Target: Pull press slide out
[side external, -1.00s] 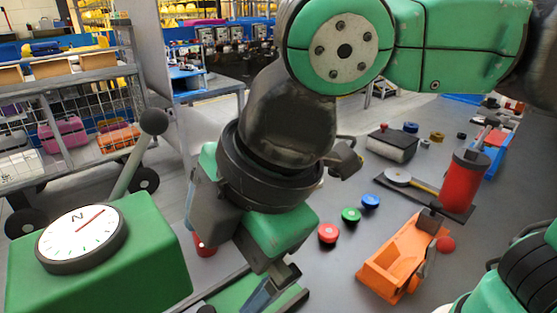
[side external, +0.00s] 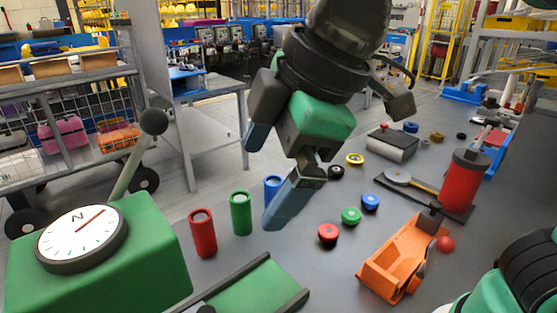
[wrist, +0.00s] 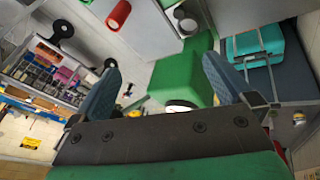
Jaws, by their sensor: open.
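A green box with a round white dial (side external: 82,238) and a lever with a dark ball knob (side external: 153,122) stands at the left of the side view. A flat green piece between dark rails (side external: 256,289) lies at the bottom of that view; I cannot tell whether it is the press slide. My gripper (side external: 261,187) is open and empty, raised above the table, its blue fingers apart. In the wrist view my gripper (wrist: 161,63) has both fingers spread, with a green body (wrist: 182,68) beyond and between them. No contact shows.
Red (side external: 202,233), green (side external: 241,213) and blue (side external: 272,188) cylinders stand beside the rails. A wire cart (side external: 62,130) stands behind the green box.

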